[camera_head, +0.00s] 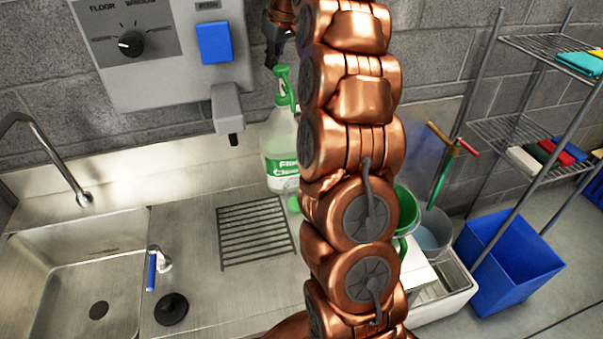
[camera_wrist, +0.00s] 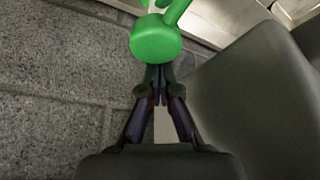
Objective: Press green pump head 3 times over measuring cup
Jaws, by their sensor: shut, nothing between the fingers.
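The green pump head (camera_head: 282,73) stands on top of an upright white bottle (camera_head: 277,140) with a green and white floor cleaner label, at the back of the steel counter. In the wrist view the pump head (camera_wrist: 155,39) is large, just beyond my fingertips. My gripper (camera_head: 271,62) is shut and empty, with its dark fingers close above and beside the pump head. In the wrist view the fingertips (camera_wrist: 157,74) meet just below the pump head's disc; I cannot tell whether they touch it. I cannot make out the measuring cup clearly; my arm covers the area right of the bottle.
A wall dispenser with a dial (camera_head: 131,43) and a blue button (camera_head: 214,42) hangs left of the bottle, its grey spout (camera_head: 227,108) near the bottle. A sink, a drain grille (camera_head: 252,232) and a blue-handled tap (camera_head: 152,270) lie left. A blue bin (camera_head: 512,265) stands right.

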